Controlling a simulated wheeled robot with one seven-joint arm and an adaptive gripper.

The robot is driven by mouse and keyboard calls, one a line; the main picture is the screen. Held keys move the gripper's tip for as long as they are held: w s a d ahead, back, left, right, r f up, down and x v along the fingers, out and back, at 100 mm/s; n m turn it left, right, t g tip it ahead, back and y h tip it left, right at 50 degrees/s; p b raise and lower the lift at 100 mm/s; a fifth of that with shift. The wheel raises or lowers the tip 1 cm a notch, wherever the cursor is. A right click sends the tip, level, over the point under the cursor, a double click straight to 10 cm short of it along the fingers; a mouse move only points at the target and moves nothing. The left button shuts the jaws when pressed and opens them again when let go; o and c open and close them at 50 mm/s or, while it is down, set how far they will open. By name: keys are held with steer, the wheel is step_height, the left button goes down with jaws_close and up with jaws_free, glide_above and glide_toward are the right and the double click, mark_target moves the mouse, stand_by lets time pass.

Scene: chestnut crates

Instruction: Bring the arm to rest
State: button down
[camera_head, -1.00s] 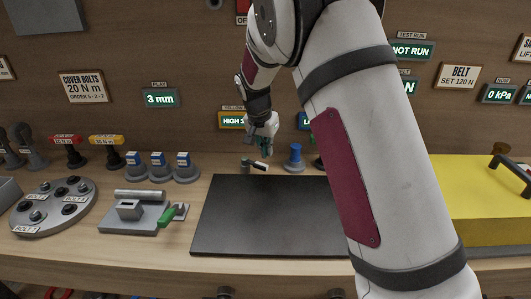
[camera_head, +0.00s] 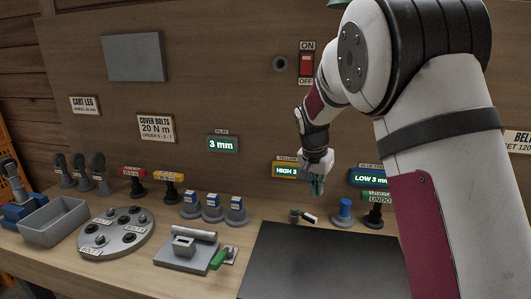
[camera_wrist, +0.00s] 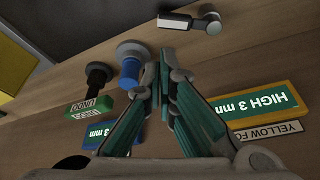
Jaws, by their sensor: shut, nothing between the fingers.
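My arm reaches in from the right side of the head view, and my gripper (camera_head: 317,186) hangs in front of the back panel, above the bench. In the wrist view my gripper (camera_wrist: 162,65) shows its green-lined fingers drawn together at the tips, with nothing between them. A small grey piece with a white-topped lever (camera_head: 308,217) stands on the bench just below the fingertips, apart from them. A blue knob (camera_head: 345,208) on a grey base stands to the right of the gripper; it also shows in the wrist view (camera_wrist: 130,70).
A dark mat (camera_head: 310,265) lies on the bench below the gripper. The HIGH 3 mm sign (camera_head: 286,170) is close behind the gripper.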

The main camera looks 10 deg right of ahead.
steer(key=s+a+r+n+y, duration=0.1)
steer(key=s+r+n, duration=0.1)
steer(key=s+r, duration=0.6)
steer(key=s+r+n+y, duration=0.15)
steer(key=s+r, duration=0.35)
steer(key=s, duration=0.8)
steer(key=s+a+f+n+t, duration=0.1)
steer(key=s+n, duration=0.4)
steer(key=s, duration=1.4)
steer(key=shift+s+a+f+p, duration=0.35)
steer(key=shift+a+p, duration=0.05)
steer(key=shift+a, duration=0.1)
